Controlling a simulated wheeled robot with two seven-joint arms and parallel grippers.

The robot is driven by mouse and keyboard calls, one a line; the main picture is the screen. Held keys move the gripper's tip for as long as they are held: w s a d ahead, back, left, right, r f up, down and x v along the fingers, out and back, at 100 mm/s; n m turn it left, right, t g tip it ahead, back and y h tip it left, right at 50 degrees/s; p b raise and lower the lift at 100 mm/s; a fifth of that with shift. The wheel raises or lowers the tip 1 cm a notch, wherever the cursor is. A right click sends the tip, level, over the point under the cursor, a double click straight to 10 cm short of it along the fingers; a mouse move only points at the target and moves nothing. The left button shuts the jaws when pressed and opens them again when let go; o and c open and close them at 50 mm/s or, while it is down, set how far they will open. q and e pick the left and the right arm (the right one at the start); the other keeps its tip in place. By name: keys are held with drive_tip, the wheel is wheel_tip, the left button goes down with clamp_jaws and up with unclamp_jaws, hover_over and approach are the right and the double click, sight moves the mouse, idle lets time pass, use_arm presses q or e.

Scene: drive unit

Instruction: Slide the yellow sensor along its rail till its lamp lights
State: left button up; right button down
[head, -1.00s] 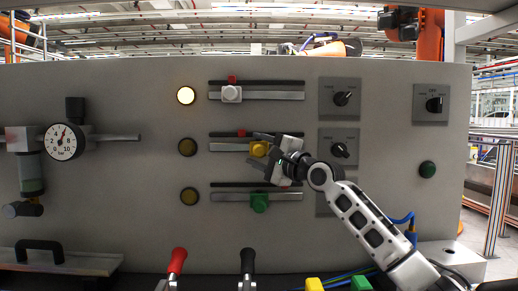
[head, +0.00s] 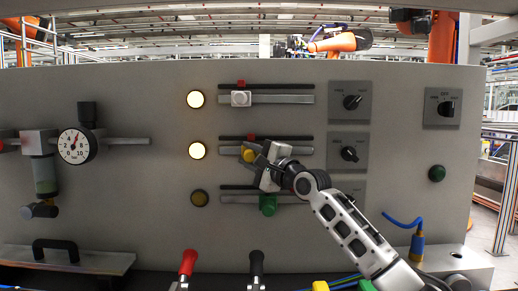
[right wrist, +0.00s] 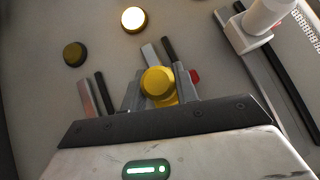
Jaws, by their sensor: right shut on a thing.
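The yellow sensor (head: 248,155) sits on the middle rail (head: 226,150), just under the red marker (head: 251,138). My right gripper (head: 254,156) is shut on it, and the gripper hides part of it. In the right wrist view the sensor's round yellow knob (right wrist: 158,81) stands between the two fingers (right wrist: 158,92), with the red marker (right wrist: 195,76) close beside it. The middle lamp (head: 197,150), level with this rail, is lit. My left gripper is not in view.
Above is a rail with a white sensor (head: 241,98) and a lit lamp (head: 195,99). Below is a green sensor (head: 267,205) with a dark lamp (head: 199,198). Rotary switches (head: 352,102) stand to the right; a gauge (head: 77,146) is at the left.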

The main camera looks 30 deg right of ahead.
drive_tip(key=c, duration=1.1)
unclamp_jaws()
drive_tip(key=shift+o, duration=0.2)
drive_tip(key=shift+s, duration=0.1)
use_arm(q)
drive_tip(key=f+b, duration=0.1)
drive_tip(key=b, duration=0.3)
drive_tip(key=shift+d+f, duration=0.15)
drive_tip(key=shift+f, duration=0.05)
use_arm(e)
drive_tip(key=v, duration=1.5)
drive_tip(key=shift+s+d, duration=0.15)
drive_tip(key=shift+s, duration=0.25)
